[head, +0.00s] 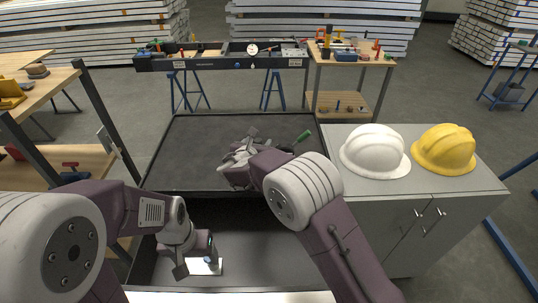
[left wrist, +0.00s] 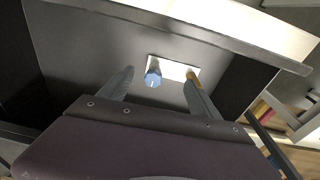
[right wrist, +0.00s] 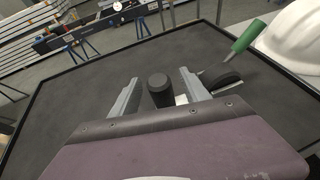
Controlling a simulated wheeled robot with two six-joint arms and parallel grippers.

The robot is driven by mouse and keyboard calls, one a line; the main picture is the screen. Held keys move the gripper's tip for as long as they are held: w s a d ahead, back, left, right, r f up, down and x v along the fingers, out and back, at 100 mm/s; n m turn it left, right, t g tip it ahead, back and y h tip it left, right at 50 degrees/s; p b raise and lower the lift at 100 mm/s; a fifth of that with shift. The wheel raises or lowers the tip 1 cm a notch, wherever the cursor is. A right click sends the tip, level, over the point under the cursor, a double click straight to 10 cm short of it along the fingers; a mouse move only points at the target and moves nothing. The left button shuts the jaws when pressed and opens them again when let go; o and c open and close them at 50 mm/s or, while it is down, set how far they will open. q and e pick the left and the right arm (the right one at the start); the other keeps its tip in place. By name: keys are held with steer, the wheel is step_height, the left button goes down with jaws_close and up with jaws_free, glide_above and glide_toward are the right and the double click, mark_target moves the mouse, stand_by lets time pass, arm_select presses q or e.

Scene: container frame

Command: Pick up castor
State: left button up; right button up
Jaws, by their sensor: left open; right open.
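My left gripper (head: 196,258) is open, low inside the dark lower bay, its fingers on either side of a small blue-topped cylinder (left wrist: 153,75). The cylinder appears to stand on or beside a white plate (left wrist: 177,68); I cannot tell if they are joined. My right gripper (head: 256,142) is open above the dark upper tray (head: 190,145). In the right wrist view a black cylinder (right wrist: 160,90) shows between its fingers, and a dark rounded, wheel-like part (right wrist: 222,78) lies just right of them. Which of these is the castor I cannot tell for certain.
A green-handled tool (head: 302,137) lies at the tray's right side. A white helmet (head: 375,150) and a yellow helmet (head: 444,148) sit on the grey cabinet (head: 440,190) to the right. Benches with tools stand behind and left. The tray's left half is clear.

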steer(key=shift+s, duration=0.1)
jaws_close()
steer(key=shift+r, duration=0.15)
stand_by(1.0)
